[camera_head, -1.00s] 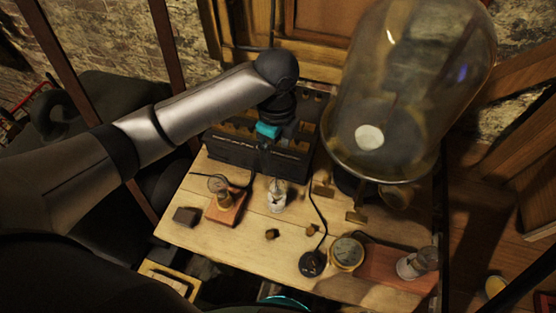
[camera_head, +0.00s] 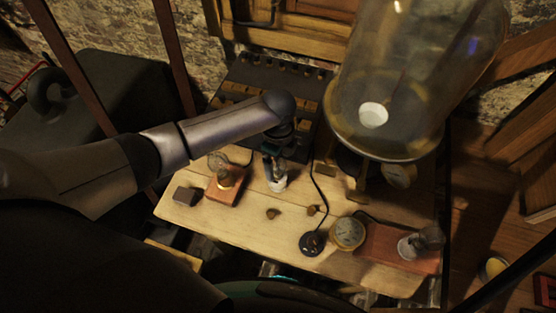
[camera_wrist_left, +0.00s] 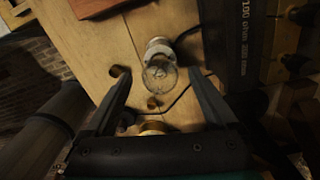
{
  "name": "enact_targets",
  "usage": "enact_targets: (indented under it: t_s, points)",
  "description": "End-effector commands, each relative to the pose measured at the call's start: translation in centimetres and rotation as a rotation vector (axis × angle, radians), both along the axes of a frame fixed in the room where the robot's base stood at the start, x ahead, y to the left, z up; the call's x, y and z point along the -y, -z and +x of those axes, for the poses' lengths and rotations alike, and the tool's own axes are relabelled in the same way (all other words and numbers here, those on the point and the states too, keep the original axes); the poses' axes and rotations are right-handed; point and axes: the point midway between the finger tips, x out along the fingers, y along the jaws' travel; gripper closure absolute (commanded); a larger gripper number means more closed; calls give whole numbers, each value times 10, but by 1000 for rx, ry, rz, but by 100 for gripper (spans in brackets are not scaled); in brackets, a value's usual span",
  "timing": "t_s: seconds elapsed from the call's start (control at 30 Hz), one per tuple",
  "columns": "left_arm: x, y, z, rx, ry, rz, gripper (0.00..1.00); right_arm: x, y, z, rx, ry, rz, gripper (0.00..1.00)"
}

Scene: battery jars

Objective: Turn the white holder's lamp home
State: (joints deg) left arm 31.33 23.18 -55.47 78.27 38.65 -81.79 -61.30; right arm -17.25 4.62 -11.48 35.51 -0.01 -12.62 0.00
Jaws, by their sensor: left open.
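The white holder (camera_head: 277,185) stands on the wooden table with a clear glass lamp (camera_head: 280,170) upright in it. In the left wrist view the lamp (camera_wrist_left: 160,75) shows from its glass end, with the white holder (camera_wrist_left: 158,47) behind it. My left gripper (camera_head: 275,160) is over the lamp, pointing down at it. In the left wrist view the open left gripper (camera_wrist_left: 158,76) has one finger on each side of the glass, with gaps on both sides. How far the lamp is seated in the holder cannot be told. My right gripper is not in view.
A second lamp (camera_head: 222,163) stands on a red-brown base (camera_head: 223,190) to the left, beside a dark block (camera_head: 187,195). A slotted dark case (camera_head: 240,75) is behind. A large glass dome (camera_head: 410,70) stands right. A brass dial (camera_head: 347,233) and black disc (camera_head: 312,243) lie in front.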

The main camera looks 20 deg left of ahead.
Motion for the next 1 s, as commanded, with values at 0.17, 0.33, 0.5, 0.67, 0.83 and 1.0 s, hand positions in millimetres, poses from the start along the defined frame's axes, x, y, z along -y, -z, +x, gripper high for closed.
enact_targets:
  t_s: [0.17, 0.33, 0.5, 0.67, 0.83, 1.0]
  points:
    - [0, 0, 0, 0, 0, 0, 9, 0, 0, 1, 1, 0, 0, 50]
    - [0, 0, 0, 0, 0, 0, 23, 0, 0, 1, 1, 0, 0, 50]
    - [0, 0, 0, 0, 0, 0, 43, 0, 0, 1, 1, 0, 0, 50]
    - [0, 0, 0, -1, 0, 0, 61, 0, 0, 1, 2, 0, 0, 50]
    - [0, 0, 0, 0, 0, 0, 80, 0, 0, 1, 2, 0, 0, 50]
    - [0, 0, 0, 0, -1, 0, 99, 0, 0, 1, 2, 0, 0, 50]
